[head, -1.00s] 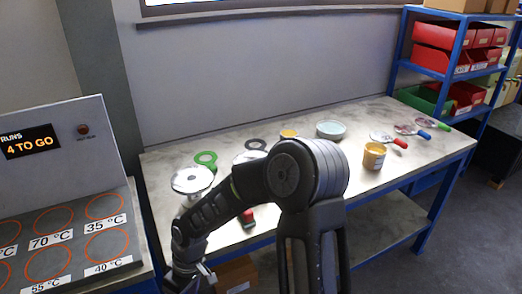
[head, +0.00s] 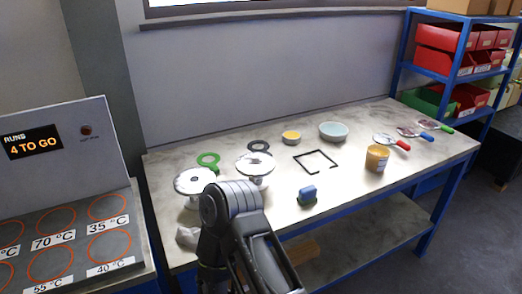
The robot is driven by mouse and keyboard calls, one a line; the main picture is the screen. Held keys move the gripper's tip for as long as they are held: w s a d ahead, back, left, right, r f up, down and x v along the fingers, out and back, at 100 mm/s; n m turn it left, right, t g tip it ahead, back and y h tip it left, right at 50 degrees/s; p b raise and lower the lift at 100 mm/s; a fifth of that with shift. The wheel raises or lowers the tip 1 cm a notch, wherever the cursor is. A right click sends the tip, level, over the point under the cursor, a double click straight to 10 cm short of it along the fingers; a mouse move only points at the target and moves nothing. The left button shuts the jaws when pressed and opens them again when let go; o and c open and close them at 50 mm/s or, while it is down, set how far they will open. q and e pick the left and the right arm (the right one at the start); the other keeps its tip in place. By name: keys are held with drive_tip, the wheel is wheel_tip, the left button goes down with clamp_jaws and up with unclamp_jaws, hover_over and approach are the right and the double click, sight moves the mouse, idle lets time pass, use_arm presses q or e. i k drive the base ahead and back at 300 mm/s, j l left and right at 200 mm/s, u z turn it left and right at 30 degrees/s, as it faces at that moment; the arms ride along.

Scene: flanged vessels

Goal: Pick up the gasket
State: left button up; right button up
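A green ring with a tab (head: 208,160), which looks like a gasket, lies flat on the bench behind the flanged vessels. A dark grey ring of similar shape (head: 259,147) lies to its right, near the wall; I cannot tell which is the task's gasket. Two silver flanged vessels stand in front, one at the left (head: 192,178) and one at the centre left (head: 254,166). One of my arms rises from the bottom middle in front of the bench. Its gripper is not visible, and the other gripper is out of the picture.
A hot-plate panel (head: 70,235) stands at left.

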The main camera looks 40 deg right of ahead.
sight(264, 149)
drive_tip(key=i, duration=0.5)
drive_tip(key=z, duration=1.75)
